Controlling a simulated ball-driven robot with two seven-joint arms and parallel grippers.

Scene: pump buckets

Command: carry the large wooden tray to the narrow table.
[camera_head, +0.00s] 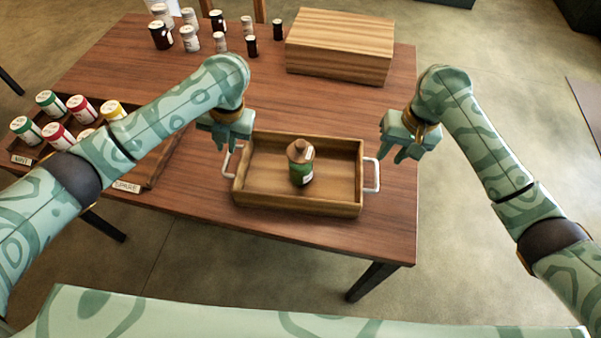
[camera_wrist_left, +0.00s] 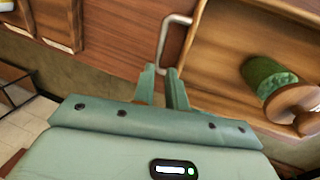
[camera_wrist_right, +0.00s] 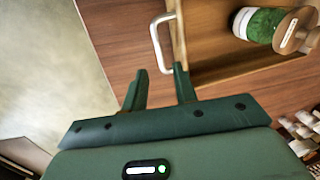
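The large wooden tray (camera_head: 300,205) sits on the brown table, with a white handle at each end. A green bottle with a brown cap (camera_head: 301,170) stands upright in it. My left gripper (camera_head: 226,145) is partly open and empty, above the left handle (camera_head: 229,162); in the left wrist view this handle (camera_wrist_left: 165,40) reaches close to the fingertips. My right gripper (camera_head: 403,153) is open wider and empty, above and right of the right handle (camera_head: 376,175). In the right wrist view this handle (camera_wrist_right: 155,40) lies beyond the fingertips. Neither gripper visibly touches the tray.
The table (camera_head: 200,195) also bears a wooden box (camera_head: 340,45) at the back and several small bottles and jars (camera_head: 190,38). A compartmented rack (camera_head: 150,175) with colored-lid jars is at left, partly behind my left arm. Open floor (camera_head: 480,260) lies right of the table.

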